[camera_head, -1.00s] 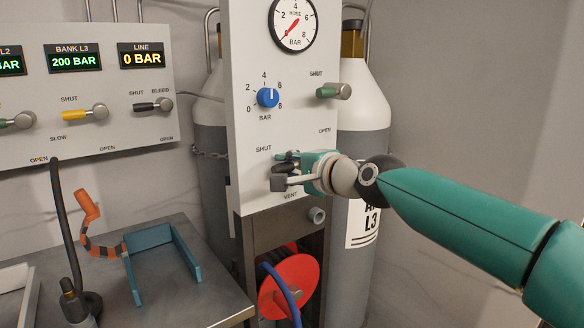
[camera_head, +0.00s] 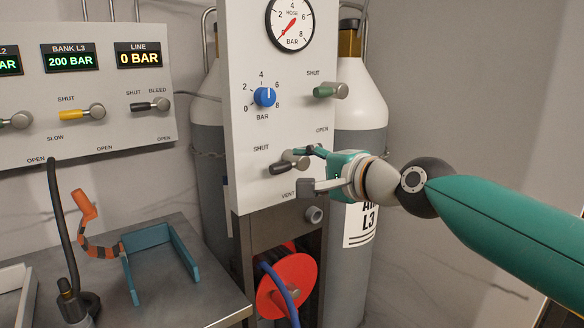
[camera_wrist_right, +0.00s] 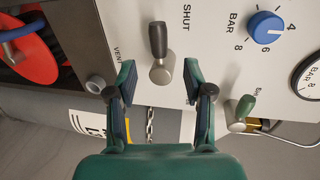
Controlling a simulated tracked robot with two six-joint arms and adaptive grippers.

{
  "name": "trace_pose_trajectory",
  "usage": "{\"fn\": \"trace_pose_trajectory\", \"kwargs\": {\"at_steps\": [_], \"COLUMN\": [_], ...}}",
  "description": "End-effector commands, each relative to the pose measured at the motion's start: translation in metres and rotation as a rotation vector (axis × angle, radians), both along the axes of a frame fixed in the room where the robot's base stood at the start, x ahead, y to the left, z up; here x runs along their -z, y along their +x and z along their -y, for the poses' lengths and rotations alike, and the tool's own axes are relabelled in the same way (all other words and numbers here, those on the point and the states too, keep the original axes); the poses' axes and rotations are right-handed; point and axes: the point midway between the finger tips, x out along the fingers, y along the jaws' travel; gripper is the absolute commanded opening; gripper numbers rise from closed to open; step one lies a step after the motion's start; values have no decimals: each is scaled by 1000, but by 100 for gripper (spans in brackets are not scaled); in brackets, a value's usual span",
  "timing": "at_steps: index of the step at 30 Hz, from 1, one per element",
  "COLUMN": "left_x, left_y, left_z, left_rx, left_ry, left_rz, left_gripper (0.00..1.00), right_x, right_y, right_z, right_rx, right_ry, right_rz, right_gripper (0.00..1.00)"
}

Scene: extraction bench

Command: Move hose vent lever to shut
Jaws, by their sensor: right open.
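The hose vent lever has a dark handle (camera_head: 280,168) on a grey metal hub (camera_head: 301,160), on the white panel (camera_head: 245,120). The handle points left and slightly down, below the SHUT label; the VENT label is lower right. In the right wrist view the handle (camera_wrist_right: 158,40) points up from the hub (camera_wrist_right: 163,70), with SHUT to its right. My right gripper (camera_head: 311,168) is open and empty, to the right of the handle. In the wrist view its fingers (camera_wrist_right: 160,82) stand apart on either side of the hub's near end, with gaps showing. My left gripper is out of view.
Above the lever are a green-handled lever (camera_head: 325,91), a blue knob (camera_head: 265,97) and a hose gauge (camera_head: 290,22). A red hose reel (camera_head: 285,285) sits below. A gas cylinder (camera_head: 365,100) stands behind the panel. A metal bench (camera_head: 205,290) is lower left.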

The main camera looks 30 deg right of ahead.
Motion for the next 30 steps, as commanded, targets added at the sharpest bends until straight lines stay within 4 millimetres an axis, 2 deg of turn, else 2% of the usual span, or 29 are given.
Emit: {"fn": "trace_pose_trajectory", "kwargs": {"at_steps": [1,4,10,30], "left_x": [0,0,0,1], "left_y": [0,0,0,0], "left_z": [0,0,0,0], "left_rx": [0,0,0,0], "left_ry": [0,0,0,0], "left_rz": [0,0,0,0], "left_gripper": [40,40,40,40], "right_x": [-3,-6,-10,-10], "right_y": [-11,-28,-48,-51], "right_z": [2,3,4,4], "right_rx": [2,2,1,0], "right_ry": [0,0,1,1], "right_rz": [3,4,2,1], "right_gripper": [52,52,52,52]}}
